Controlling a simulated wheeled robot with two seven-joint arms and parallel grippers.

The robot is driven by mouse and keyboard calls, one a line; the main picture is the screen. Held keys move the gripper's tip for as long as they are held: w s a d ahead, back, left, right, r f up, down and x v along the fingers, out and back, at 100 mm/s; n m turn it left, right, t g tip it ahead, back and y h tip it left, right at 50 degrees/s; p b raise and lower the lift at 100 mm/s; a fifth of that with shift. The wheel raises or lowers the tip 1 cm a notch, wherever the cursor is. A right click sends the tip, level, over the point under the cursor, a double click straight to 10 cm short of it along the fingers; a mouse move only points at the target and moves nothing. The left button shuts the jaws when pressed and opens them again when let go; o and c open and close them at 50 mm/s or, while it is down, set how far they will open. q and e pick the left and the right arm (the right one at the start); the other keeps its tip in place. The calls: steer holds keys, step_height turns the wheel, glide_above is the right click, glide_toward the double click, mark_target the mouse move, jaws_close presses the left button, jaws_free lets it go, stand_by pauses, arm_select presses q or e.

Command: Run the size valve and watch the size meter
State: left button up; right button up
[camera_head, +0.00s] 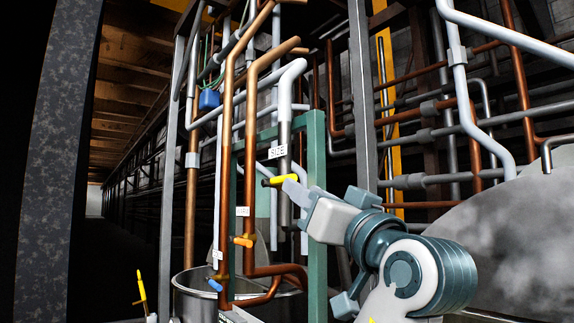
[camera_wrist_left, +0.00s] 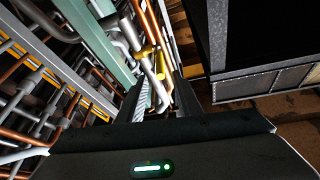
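A grey pipe end with a white SIZE label (camera_head: 277,152) hangs in front of a green post. A yellow valve handle (camera_head: 278,180) sticks out to the left below the label. My left gripper (camera_head: 296,194) is beside this handle, its fingers partly overlapping the pipe. In the left wrist view the two dark fingers (camera_wrist_left: 159,88) stand apart, with yellow parts (camera_wrist_left: 160,66) and pipes showing in the gap. I cannot tell whether the fingers touch the handle. No size meter can be made out. My right gripper is not in view.
Below are an orange valve handle (camera_head: 243,240) and a blue one (camera_head: 215,285), near smaller labels, above a round metal vat (camera_head: 186,300). A thin yellow upright (camera_head: 141,286) stands at lower left. Pipes and frame posts crowd the right. A dark aisle opens at left.

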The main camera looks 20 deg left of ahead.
mark_target(277, 181)
arm_select(q)
steer(key=p+x, duration=0.3)
steer(key=x, duration=0.4)
steer(key=shift+r+p, duration=0.15)
steer(key=shift+p, duration=0.2)
steer(key=shift+w+a+r+p, duration=0.15)
steer(key=shift+w+a+p, duration=0.15)
steer(key=shift+w+a, duration=0.15)
steer(key=c, duration=0.7)
jaws_close()
